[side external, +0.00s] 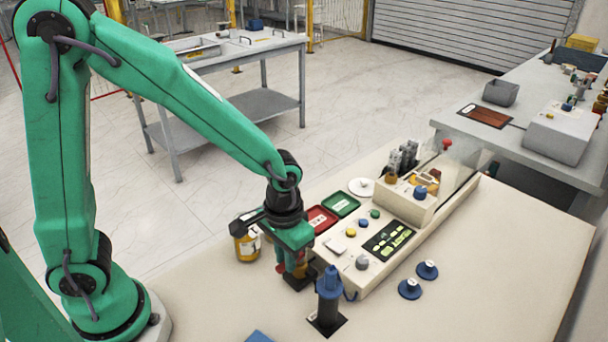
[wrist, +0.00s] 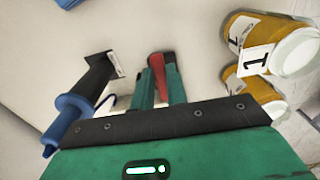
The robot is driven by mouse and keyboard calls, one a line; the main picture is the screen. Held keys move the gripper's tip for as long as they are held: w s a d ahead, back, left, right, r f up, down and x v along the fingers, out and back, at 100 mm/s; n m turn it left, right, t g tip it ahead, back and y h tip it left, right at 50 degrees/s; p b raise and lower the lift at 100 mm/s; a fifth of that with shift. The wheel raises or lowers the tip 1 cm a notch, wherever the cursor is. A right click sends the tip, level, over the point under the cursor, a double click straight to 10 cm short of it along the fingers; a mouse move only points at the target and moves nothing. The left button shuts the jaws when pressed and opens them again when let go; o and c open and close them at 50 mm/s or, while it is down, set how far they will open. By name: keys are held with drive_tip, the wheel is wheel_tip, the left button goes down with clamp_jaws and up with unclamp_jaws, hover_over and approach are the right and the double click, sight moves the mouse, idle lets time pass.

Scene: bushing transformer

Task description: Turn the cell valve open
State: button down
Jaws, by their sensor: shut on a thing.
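My gripper (side external: 298,274) points down at the near-left end of the cream console, low over the table. In the wrist view its green fingers (wrist: 158,88) are shut on a red handle (wrist: 156,62), which looks like the cell valve's handle. Only part of the handle shows between and past the fingers. The valve body is hidden under my gripper. A blue-and-black cylinder (side external: 328,298) stands upright on a dark square plate just right of my gripper. It also shows at the left of the wrist view (wrist: 88,88).
Amber jars with white labels (side external: 246,244) stand close left of my gripper; two show in the wrist view (wrist: 258,48). Two blue knobs (side external: 410,289) sit on the table, which is clear at right.

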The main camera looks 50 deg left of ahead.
drive_tip(key=shift+a, duration=0.1)
drive_tip(key=shift+w+a+m, duration=0.55)
drive_tip(key=shift+w+m, duration=0.05)
drive_tip(key=shift+m, duration=2.4)
drive_tip(key=shift+w+a+m, duration=0.6)
drive_tip(key=shift+w+m, duration=0.05)
drive_tip(key=shift+m, duration=2.35)
drive_tip(key=shift+w+a+m, duration=0.55)
drive_tip(key=shift+w+m, duration=0.05)
drive_tip(key=shift+m, duration=2.4)
drive_tip(key=c, duration=1.4)
unclamp_jaws()
drive_tip(key=shift+r, duration=0.1)
wheel_tip(320, 180, up, 8)
